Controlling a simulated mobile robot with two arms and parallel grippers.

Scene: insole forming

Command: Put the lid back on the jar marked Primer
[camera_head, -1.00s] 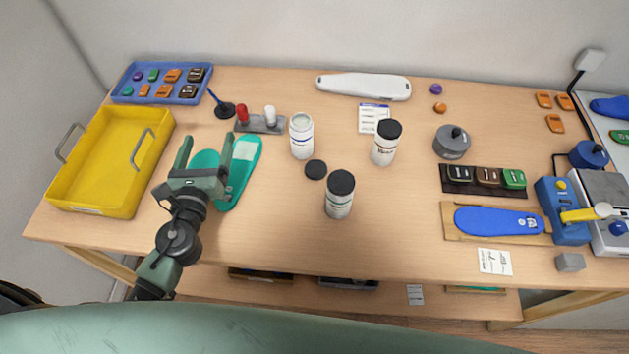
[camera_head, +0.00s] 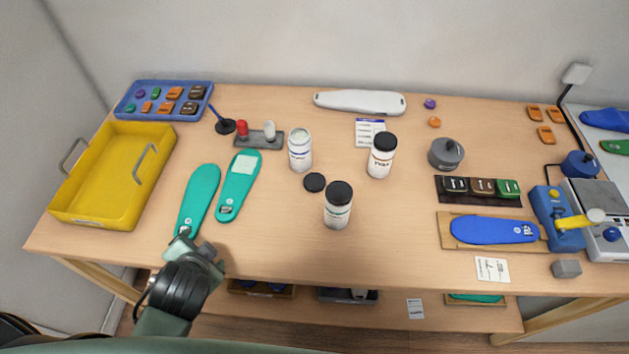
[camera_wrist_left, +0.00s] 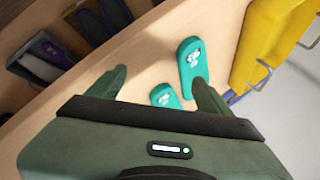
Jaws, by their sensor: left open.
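An open white jar (camera_head: 300,151) with a blue-striped label stands upright mid-table, its top uncovered. A loose black lid (camera_head: 314,183) lies flat on the table just in front of it. Two other white jars wear black lids: one (camera_head: 381,160) to the right, one (camera_head: 337,212) in front. The jar labels are too small to read surely. My left gripper (camera_head: 196,246) is at the table's front edge, left of the jars and apart from them. In the left wrist view its fingers (camera_wrist_left: 160,80) are apart with nothing between them. My right gripper is not in view.
Two teal insoles (camera_head: 200,195) lie near my left gripper. A yellow bin (camera_head: 118,195) and a blue tray (camera_head: 140,112) are at the left. A grey stand (camera_head: 259,139) with red and white pieces is left of the open jar.

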